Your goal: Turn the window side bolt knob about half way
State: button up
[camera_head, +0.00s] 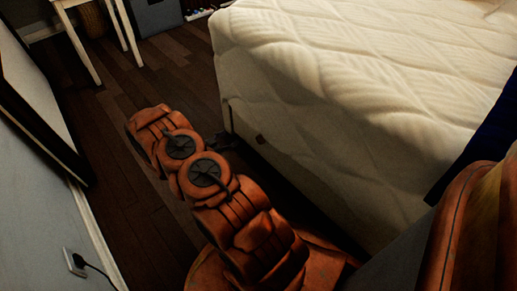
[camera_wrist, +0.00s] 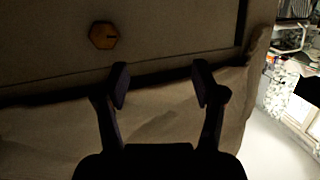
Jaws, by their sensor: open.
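A brown, roughly hexagonal knob (camera_wrist: 103,35) with a dark mark on its face sits on a flat panel in the upper left of the wrist view. My gripper (camera_wrist: 161,84) is open and empty, its two dark fingers spread apart. In that picture the knob is above and left of the fingertips, and nothing touches it. In the head view my gripper (camera_head: 222,141) is a small dark shape by the near corner of the bed. A small brown spot (camera_head: 260,139) shows on the bed's side there; I cannot tell if it is the same knob.
The bed with its pale quilted mattress (camera_head: 340,70) fills the right of the head view. Dark wooden floor (camera_head: 150,80) lies open to its left. A white-legged table (camera_head: 80,45), a framed panel (camera_head: 40,100) and a wall socket with a cable (camera_head: 75,262) border it.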

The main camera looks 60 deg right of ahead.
aim_at(259, 142)
jog(key=s+d+f+m+g+h+b, duration=0.1)
jog(key=s+f+g+h+b, duration=0.2)
jog(key=s, duration=0.4)
jog(key=shift+y, duration=0.5)
jog(key=shift+f+b+x, duration=0.15)
jog(key=shift+b+x, duration=0.25)
jog(key=shift+x, duration=0.9)
jog(key=shift+f+b+x, duration=0.15)
jog(key=shift+b+x, duration=0.2)
jog(key=shift+x, duration=0.9)
jog(key=shift+f+b+x, duration=0.2)
jog(key=shift+b+x, duration=0.2)
jog(key=shift+x, duration=0.9)
jog(key=shift+s, duration=0.2)
jog(key=shift+c, duration=0.2)
jog(key=c, duration=1)
jog(key=shift+s+d, duration=0.1)
jog(key=shift+d, duration=0.05)
jog(key=shift+c, duration=0.4)
jog(key=shift+a, duration=0.25)
jog(key=shift+p, duration=0.35)
